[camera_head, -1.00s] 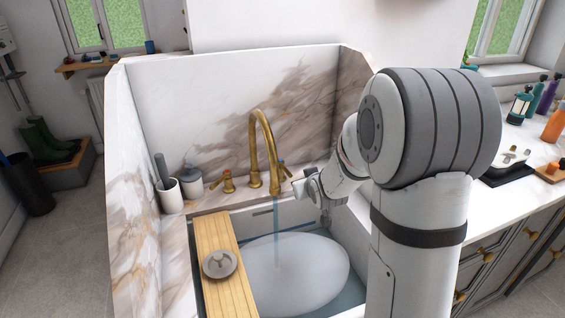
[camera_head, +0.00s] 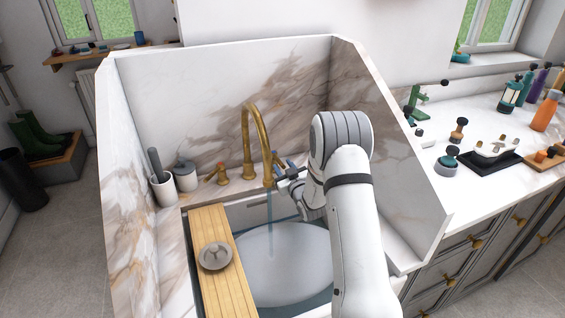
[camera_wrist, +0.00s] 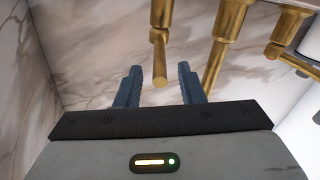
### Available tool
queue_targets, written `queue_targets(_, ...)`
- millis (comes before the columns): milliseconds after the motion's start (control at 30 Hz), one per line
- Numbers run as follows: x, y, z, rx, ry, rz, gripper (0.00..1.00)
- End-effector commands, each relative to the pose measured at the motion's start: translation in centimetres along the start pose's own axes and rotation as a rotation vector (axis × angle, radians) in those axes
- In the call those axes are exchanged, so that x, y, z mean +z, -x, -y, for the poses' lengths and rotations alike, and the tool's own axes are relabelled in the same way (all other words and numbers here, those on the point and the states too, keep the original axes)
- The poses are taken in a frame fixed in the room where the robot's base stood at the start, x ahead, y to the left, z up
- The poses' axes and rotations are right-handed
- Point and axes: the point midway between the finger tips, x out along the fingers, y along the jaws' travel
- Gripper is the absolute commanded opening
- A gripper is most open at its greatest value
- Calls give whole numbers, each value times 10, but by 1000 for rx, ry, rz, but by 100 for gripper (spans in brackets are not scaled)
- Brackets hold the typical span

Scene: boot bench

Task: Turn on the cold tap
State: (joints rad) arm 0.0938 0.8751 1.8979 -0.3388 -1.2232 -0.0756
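The brass tap (camera_head: 248,140) stands at the back of the sink, and a stream of water (camera_head: 270,225) falls from its spout. The hot handle (camera_head: 219,174), with a red mark, is on the left of the spout. The cold handle is on the right, mostly hidden behind my gripper (camera_head: 281,165) in the head view. In the wrist view, the cold handle's brass lever (camera_wrist: 159,45) points down between the two blue fingers of my gripper (camera_wrist: 160,67). The fingers are open, with a gap on each side of the lever.
The marble splashback (camera_head: 215,95) and side walls close in the sink. A wooden board (camera_head: 208,250) with a grey plug-like piece (camera_head: 215,256) lies across its left side. The right counter holds several objects.

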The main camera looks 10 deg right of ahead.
Motion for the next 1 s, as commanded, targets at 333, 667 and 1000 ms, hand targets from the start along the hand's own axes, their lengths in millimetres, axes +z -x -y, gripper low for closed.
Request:
queue_targets(333,0,-25,0,1,-1,2,35)
queue_targets(667,0,-25,-1,1,-1,2,24)
queue_targets(1000,0,-25,-1,2,-1,2,0)
